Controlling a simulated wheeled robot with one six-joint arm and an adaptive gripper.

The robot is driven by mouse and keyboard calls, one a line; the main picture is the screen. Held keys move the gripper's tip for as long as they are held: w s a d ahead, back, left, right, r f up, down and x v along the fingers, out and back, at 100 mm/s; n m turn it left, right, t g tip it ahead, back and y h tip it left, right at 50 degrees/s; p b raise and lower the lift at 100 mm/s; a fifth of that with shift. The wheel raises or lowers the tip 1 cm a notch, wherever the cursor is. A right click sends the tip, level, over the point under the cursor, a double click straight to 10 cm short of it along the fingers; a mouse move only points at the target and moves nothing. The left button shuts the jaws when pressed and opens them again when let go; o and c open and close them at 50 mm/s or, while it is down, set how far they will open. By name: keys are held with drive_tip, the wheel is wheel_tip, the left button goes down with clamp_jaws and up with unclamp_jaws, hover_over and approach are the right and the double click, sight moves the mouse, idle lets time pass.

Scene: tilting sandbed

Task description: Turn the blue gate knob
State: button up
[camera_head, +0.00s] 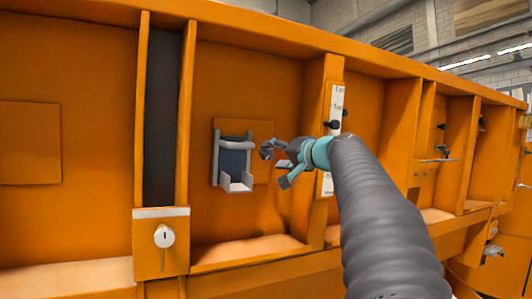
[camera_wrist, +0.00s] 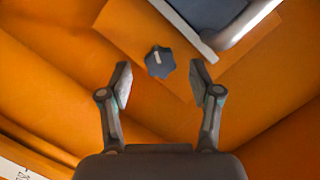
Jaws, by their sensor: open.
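The blue gate knob (camera_wrist: 160,62) is a small dark blue-grey lobed knob with a pale mark, on an orange plate in the wrist view. My gripper (camera_wrist: 160,73) is open, with one finger on each side of the knob and a visible gap on both sides. In the head view my gripper (camera_head: 275,166) is just right of the grey-framed gate (camera_head: 235,158); I cannot clearly make out the knob there. The gate's dark panel and pale frame edge (camera_wrist: 240,30) show at the top right of the wrist view.
The orange wall has upright ribs; one with a white scale strip (camera_head: 336,105) stands close to my wrist. A white round knob (camera_head: 164,236) sits on an orange box at lower left. A sandy ledge (camera_head: 250,250) runs below the gate.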

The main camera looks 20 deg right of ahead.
sight(269, 155)
drive_tip(key=shift+p+x, duration=0.4)
drive_tip(key=shift+x, duration=1.65)
drive_tip(key=c, duration=1.1)
